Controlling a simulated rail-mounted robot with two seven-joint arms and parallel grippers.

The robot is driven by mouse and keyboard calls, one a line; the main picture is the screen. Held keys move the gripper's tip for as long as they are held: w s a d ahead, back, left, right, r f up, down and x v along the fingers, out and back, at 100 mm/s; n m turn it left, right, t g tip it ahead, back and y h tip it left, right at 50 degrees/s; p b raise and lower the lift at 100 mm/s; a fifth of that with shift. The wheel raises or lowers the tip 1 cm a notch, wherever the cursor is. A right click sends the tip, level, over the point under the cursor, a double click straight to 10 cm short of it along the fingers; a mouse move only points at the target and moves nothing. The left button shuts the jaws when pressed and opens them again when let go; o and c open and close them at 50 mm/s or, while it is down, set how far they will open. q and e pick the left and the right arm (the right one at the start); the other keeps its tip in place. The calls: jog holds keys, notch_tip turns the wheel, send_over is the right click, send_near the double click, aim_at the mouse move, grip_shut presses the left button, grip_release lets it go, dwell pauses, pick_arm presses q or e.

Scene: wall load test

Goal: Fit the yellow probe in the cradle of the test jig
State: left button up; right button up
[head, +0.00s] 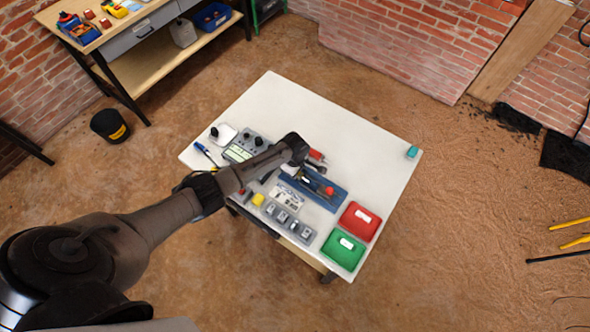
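A blue test jig (327,197) lies on the white table, with dark parts and a small red part on top. My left arm reaches in from the lower left, and its dark wrist is above the table just behind the jig. My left gripper (303,164) points down there; its fingers are too small and dark to tell open from shut. A small yellow piece (258,199) sits at the left end of the grey block row; I cannot tell whether it is the probe. The cradle is not clear. My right gripper is not in view.
A red box (359,221) and a green box (343,249) stand at the table's right front. Grey blocks (282,216) line the front. A grey meter (245,147) and blue pen (206,153) lie left. A teal piece (412,151) is far right. The table's back is clear.

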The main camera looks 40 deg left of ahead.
pick_arm(q)
jog(key=o, duration=1)
jog(key=shift+s, duration=0.25)
jog(key=shift+c, duration=0.2)
jog(key=shift+w, duration=0.1)
jog(key=shift+c, duration=1.3)
jog(key=shift+w, duration=0.2)
jog(key=shift+c, duration=0.3)
jog(key=shift+r, duration=0.15)
